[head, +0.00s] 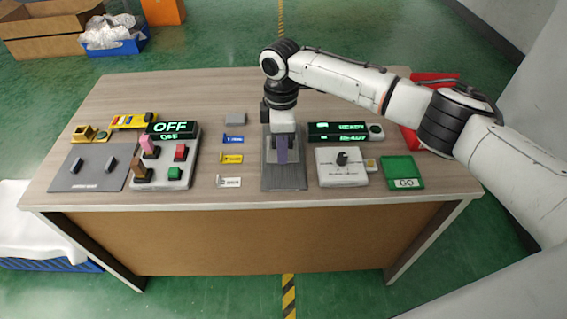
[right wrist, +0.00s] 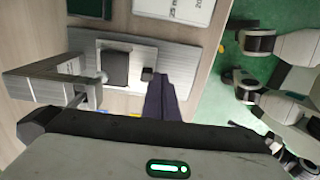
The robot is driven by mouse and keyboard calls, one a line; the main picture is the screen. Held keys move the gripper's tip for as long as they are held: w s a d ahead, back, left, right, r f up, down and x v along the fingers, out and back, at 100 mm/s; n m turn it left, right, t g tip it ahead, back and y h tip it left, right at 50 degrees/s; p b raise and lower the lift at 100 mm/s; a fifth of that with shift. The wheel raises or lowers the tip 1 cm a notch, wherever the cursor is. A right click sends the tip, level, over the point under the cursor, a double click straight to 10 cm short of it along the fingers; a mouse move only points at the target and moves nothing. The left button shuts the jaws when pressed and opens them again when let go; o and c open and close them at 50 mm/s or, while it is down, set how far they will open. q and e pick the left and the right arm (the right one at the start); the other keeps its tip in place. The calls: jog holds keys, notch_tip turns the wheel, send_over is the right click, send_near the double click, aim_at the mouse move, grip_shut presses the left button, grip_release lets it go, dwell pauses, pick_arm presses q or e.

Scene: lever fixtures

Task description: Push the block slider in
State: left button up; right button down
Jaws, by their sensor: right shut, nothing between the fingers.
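The block slider fixture is a grey ribbed plate (head: 284,184) at the middle of the table's front; its plate also shows in the right wrist view (right wrist: 182,58). A dark block (right wrist: 115,68) sits on a paler area of it, with a small dark piece (right wrist: 147,74) beside it. My right gripper (head: 282,160) points down over the fixture, its dark purple fingers shut and empty. In the right wrist view the fingers (right wrist: 163,82) are close beside the small dark piece; I cannot tell whether they touch. In the head view the gripper hides part of the fixture. My left gripper is not in view.
A switch panel (head: 185,185) and a grey lever plate (head: 80,182) stand to the left. Small labelled tags (head: 231,158) lie between. A white box with a knob (head: 341,176), a display (head: 343,132) and a green GO pad (head: 403,173) stand to the right.

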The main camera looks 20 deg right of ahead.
jog(key=shift+t, duration=0.3)
jog(key=w+r+p, duration=0.1)
jog(key=w+d+r+p, duration=0.1)
jog(key=r, duration=0.1)
jog(key=shift+w+r, duration=0.1)
jog(key=shift+r, duration=0.1)
jog(key=shift+r+p, duration=0.35)
jog(key=shift+r, duration=0.2)
jog(key=shift+w+r+p, duration=0.1)
jog(key=shift+r+p, duration=0.25)
jog(key=shift+r, duration=0.05)
jog(key=shift+s+a+r, duration=0.1)
jog(key=shift+s+r, duration=0.05)
jog(key=shift+r, duration=0.5)
jog(key=shift+s+r, duration=0.1)
jog(key=shift+r, duration=0.5)
jog(key=shift+s+f, duration=0.1)
jog(key=shift+s, duration=0.05)
